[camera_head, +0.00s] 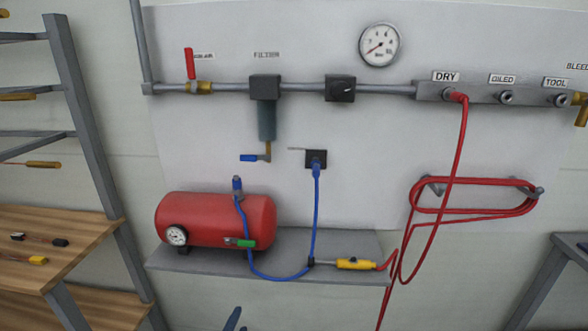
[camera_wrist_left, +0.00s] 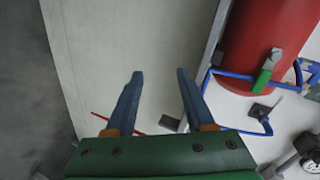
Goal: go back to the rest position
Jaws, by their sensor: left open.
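My left gripper (camera_wrist_left: 160,74) shows in the left wrist view with two blue fingers spread apart and nothing between them; pale wall is behind them. In the head view only a blue tip of the left gripper (camera_head: 233,319) shows at the bottom edge, below the grey shelf (camera_head: 330,270) and apart from it. The rest of that arm is out of the picture. My right gripper is in neither view.
A red tank (camera_head: 215,219) sits on the shelf, with a blue hose (camera_head: 315,215) and a yellow tool (camera_head: 356,264) near it. A red hose (camera_head: 459,150) hangs from the DRY outlet and coils on a wall hook. A wooden bench (camera_head: 60,232) stands left, a grey frame (camera_head: 545,283) right.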

